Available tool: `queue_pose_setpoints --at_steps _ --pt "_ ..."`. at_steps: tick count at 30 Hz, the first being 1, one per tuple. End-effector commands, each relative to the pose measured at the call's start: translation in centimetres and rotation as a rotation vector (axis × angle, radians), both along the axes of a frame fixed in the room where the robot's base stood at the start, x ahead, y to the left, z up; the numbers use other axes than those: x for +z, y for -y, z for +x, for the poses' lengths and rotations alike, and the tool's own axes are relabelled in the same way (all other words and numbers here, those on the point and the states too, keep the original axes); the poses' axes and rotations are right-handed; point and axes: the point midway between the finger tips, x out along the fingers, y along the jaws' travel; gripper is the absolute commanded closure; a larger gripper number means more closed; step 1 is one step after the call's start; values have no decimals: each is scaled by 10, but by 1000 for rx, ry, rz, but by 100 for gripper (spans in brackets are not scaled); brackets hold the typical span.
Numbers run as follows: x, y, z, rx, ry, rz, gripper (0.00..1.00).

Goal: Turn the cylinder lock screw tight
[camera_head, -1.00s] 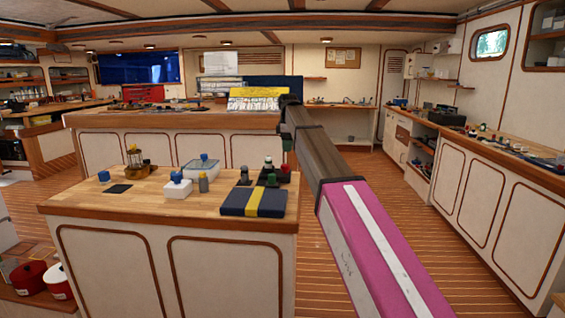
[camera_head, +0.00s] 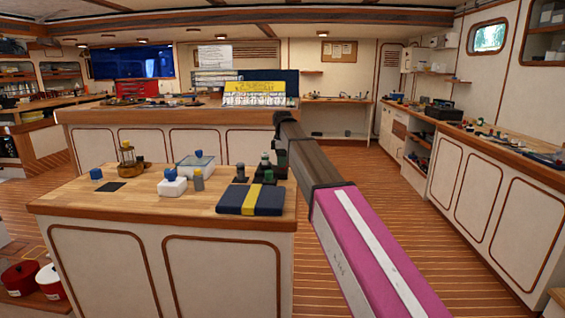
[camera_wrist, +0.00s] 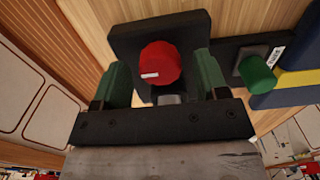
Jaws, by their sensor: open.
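A round red knob (camera_wrist: 160,63) with a white mark on its face sits on a black block (camera_wrist: 128,42) in the wrist view. I take it for the lock screw, though no cylinder can be made out clearly. My gripper (camera_wrist: 159,72) has green fingers, open, one on each side of the knob. Gaps show between knob and fingers. A small grey metal part below the knob is partly hidden by the gripper body. In the head view my gripper (camera_head: 280,163) is at the right end of the front bench, largely covering the red knob.
A green knob (camera_wrist: 257,75) on a black labelled base stands close right of my gripper. A dark blue case with a yellow band (camera_head: 250,199) lies at the bench's front edge. A white box with blue cap (camera_head: 172,183) and a lantern (camera_head: 128,158) stand farther left.

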Motion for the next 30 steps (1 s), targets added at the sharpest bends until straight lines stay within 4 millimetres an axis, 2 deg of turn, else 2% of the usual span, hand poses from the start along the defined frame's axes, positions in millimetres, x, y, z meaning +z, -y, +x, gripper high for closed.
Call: queue_pose_setpoints --at_steps 11,14,15,16,30 --pt "-6 0 0 0 1 0 33" --pt "-6 0 0 0 1 0 62" --pt "-6 0 0 0 1 0 75" --pt "-6 0 0 0 1 0 83" --pt "-6 0 0 -83 1 0 82"
